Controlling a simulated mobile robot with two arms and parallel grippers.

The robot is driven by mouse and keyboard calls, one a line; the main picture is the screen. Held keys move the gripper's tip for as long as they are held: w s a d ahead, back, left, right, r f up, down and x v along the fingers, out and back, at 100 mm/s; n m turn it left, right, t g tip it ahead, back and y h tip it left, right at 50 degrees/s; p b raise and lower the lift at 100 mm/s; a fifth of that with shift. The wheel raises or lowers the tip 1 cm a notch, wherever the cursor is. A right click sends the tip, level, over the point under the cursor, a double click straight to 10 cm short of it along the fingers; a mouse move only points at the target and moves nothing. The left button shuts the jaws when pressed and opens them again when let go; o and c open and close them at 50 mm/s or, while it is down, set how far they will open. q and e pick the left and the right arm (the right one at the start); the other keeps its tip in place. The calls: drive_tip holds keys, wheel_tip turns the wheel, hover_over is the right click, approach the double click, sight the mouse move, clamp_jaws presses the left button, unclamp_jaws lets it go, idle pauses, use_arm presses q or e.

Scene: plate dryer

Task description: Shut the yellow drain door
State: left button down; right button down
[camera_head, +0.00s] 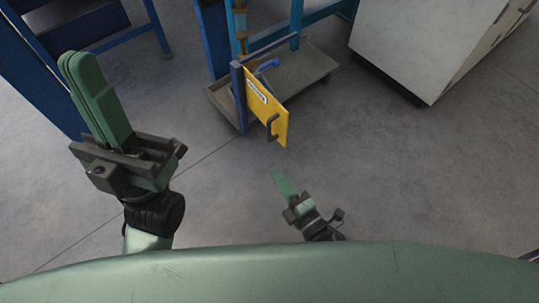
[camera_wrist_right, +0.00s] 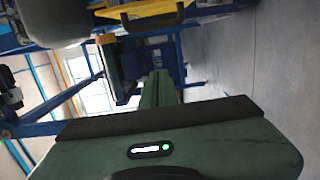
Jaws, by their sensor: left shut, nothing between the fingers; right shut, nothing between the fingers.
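The yellow drain door (camera_head: 265,107) hangs from a dark blue post and stands swung out from the blue frame. It has a white label and a dark handle (camera_head: 272,126) near its free edge. In the right wrist view the yellow door (camera_wrist_right: 135,10) shows at the top, with a dark handle. My right gripper (camera_head: 278,178) is shut and empty, in front of the door and apart from it. Its green fingers also show in the right wrist view (camera_wrist_right: 157,88). My left gripper (camera_head: 92,90) is shut and empty, well left of the door.
A blue frame (camera_head: 214,45) with a grey base tray (camera_head: 225,104) stands behind the door. A blue bench (camera_head: 35,65) is at the far left. A white cabinet (camera_head: 425,45) stands at the back right. The grey floor (camera_head: 410,170) in front is clear.

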drive_tip(key=w+a+b, duration=0.2)
drive_tip(key=w+b, duration=0.1)
drive_tip(key=w, duration=0.8)
drive_tip(key=shift+w, duration=0.2)
